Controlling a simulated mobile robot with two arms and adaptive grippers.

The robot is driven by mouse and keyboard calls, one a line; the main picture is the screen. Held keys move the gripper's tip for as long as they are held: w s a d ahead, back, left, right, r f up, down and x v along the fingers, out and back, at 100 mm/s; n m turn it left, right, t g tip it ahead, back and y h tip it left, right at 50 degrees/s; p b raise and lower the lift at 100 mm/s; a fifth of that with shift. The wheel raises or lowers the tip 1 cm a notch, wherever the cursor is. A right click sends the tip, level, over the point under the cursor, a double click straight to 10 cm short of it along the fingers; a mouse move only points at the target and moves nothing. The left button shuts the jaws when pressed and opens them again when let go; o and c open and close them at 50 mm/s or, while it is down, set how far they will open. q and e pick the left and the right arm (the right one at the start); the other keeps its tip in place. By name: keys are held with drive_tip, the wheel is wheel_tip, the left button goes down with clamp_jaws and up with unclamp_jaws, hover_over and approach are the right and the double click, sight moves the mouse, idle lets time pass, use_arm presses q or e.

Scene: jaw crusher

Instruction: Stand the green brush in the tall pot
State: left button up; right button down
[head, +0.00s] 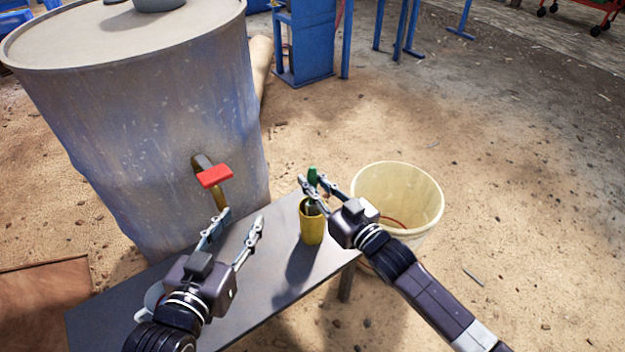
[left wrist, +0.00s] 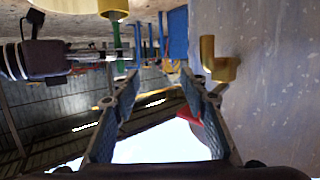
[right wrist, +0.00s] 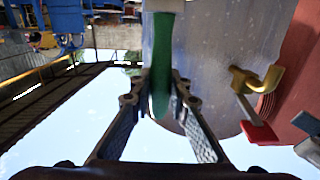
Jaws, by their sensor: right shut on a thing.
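The green brush (head: 313,176) is upright in my right gripper (head: 315,188), which is shut on its green part. Its pale lower end is at the mouth of the tall yellow pot (head: 312,228); how deep it reaches is unclear. The pot stands upright on the bench. The brush (left wrist: 117,58) and pot (left wrist: 113,8) also show upside down in the left wrist view. In the right wrist view the green part (right wrist: 163,60) runs between the fingers. My left gripper (head: 238,228) is open and empty, left of the pot.
The grey bench (head: 265,285) carries the pot and a pale mug-like thing (head: 153,297) partly behind my left gripper. A large drum (head: 150,120) with a red-handled tap (head: 214,176) stands behind. A cream bucket (head: 430,200) stands right of the bench.

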sight(313, 202)
drive_tip(key=shift+f+b, duration=0.5)
drive_tip(key=shift+f, duration=0.35)
use_arm(q)
wheel_tip(313, 202, up, 10)
drive_tip(key=d+t+h, duration=0.1)
drive_tip(key=t, duration=0.4)
drive_tip(key=shift+w+d+h+b, duration=0.25)
drive_tip(key=shift+w+h+b, duration=0.1)
drive_tip(key=shift+h+b, duration=0.05)
use_arm(e)
drive_tip(key=shift+f, duration=0.75)
drive_tip(key=c, duration=1.8)
unclamp_jaws()
drive_tip(key=shift+o, duration=0.2)
drive_tip(key=v, duration=1.2)
